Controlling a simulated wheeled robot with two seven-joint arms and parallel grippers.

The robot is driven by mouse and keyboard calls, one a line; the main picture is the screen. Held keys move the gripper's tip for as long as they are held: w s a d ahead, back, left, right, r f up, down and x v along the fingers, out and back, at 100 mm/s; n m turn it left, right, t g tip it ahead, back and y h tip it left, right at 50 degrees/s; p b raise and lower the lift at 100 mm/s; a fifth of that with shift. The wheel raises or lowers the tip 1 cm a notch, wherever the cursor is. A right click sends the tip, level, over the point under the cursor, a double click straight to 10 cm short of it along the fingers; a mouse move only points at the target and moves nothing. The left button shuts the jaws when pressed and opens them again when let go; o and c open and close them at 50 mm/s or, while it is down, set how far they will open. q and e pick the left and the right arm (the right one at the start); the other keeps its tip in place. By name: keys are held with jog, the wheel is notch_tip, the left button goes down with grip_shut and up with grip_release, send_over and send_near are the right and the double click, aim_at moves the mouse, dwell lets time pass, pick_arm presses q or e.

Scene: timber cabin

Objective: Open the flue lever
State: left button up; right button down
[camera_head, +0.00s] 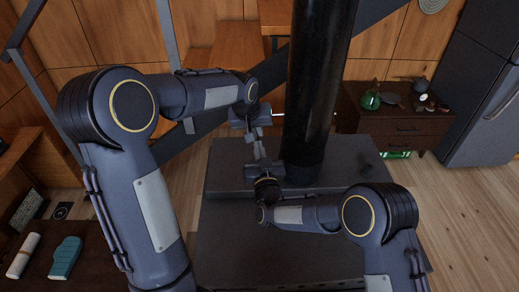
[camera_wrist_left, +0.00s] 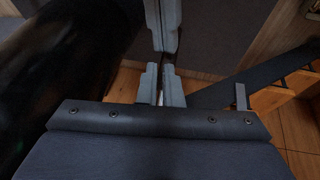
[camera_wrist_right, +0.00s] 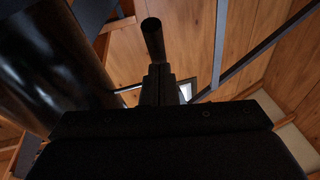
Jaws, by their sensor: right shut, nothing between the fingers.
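The black flue pipe (camera_head: 315,90) rises from the stove. A thin light rod (camera_head: 279,114) shows at its left side, which I take as part of the flue lever. My left gripper (camera_head: 252,133) points down left of the pipe. Its fingers show a narrow gap in the left wrist view (camera_wrist_left: 162,85); whether they hold anything is unclear. My right gripper (camera_head: 259,155) is just below, shut and empty. In the right wrist view, a dark round bar (camera_wrist_right: 153,40) stands just beyond the right fingers (camera_wrist_right: 158,85), perhaps the lever's handle; contact is unclear.
The flat dark stove top (camera_head: 235,178) lies below the grippers. A slanted dark stair beam (camera_head: 190,138) passes behind at left.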

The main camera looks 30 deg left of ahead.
pick_arm(q)
jog(key=o, duration=0.7)
jog(key=shift+c, duration=0.2)
